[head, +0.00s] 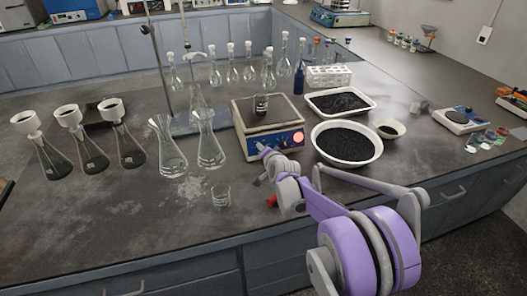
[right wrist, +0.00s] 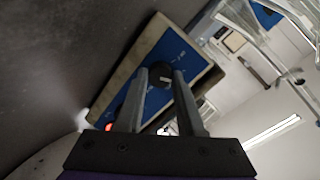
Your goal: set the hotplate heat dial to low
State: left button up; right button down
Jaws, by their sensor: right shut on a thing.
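The hotplate (head: 287,112) is a box with a dark top and a blue front panel. An orange-red lit spot (head: 298,138) shows on that panel's right side. My right gripper (head: 261,147) reaches the left part of the panel. In the right wrist view the round black dial (right wrist: 161,75) sits on the blue panel (right wrist: 172,50), between the two fingertips of my right gripper (right wrist: 163,74). The fingers are shut on the dial. A pale mark shows on the dial; its exact setting is too small to read. My left gripper is not in view.
A small beaker with dark contents (head: 261,105) stands on the hotplate. Glass flasks (head: 208,150) stand to its left. A bowl of black grains (head: 346,165) and a tray (head: 371,104) are to its right. A small empty beaker (head: 221,195) stands near the front.

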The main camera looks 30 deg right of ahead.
jog(key=c, duration=0.5)
grip_release()
jog(key=p+v, duration=0.1)
jog(key=v, duration=0.9)
jog(key=shift+s+a+r, duration=0.1)
jog(key=shift+s, duration=0.25)
jog(key=s+a+r+n+g+y+p, duration=0.35)
jog(key=s+a+n+p, duration=0.35)
jog(key=s+a, duration=0.65)
jog(key=s+a+n+g, duration=0.1)
jog(key=s+n, duration=0.1)
jog(key=s, duration=0.2)
jog(key=s+a+f+n+g+p, duration=0.1)
jog(key=s+a+n, duration=0.1)
jog(key=s, duration=0.3)
jog(key=s+a+f+n+g+p, duration=0.1)
jog(key=s+n+g, duration=0.1)
jog(key=s, duration=0.3)
jog(key=shift+s+a+f+n, duration=0.1)
jog(key=shift+a+f+n, duration=0.15)
jog(key=shift+a+n, duration=0.2)
